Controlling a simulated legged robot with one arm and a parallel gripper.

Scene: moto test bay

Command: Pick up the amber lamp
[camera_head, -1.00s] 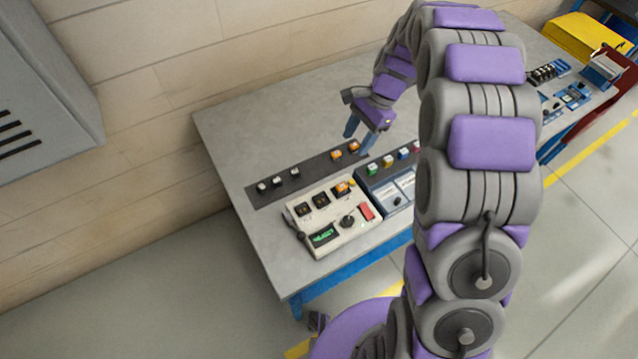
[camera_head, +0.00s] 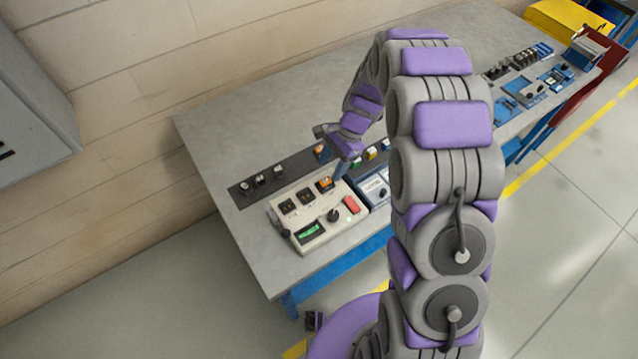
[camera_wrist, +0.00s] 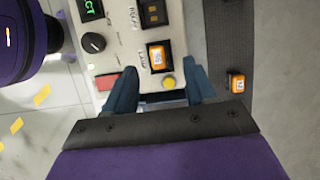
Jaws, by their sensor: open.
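An amber lamp (camera_head: 325,183) sits in a dark square socket on the cream control box (camera_head: 311,237). My gripper (camera_head: 339,172) is open and empty close to this lamp. In the wrist view the fingers of my gripper (camera_wrist: 161,70) stand either side of the lamp's column, with the lamp just past the fingertips and not visibly touched. A second amber lamp (camera_wrist: 237,83) sits on the dark strip, to the right of the fingers; it shows in the head view (camera_head: 320,150).
A yellow button (camera_wrist: 168,83) sits next to the socket, between the fingers. The box also carries a red switch (camera_head: 352,205), a black knob (camera_head: 333,216) and a green display (camera_head: 310,230). A dark strip (camera_head: 290,180) with black knobs lies behind. The bench's left end is bare.

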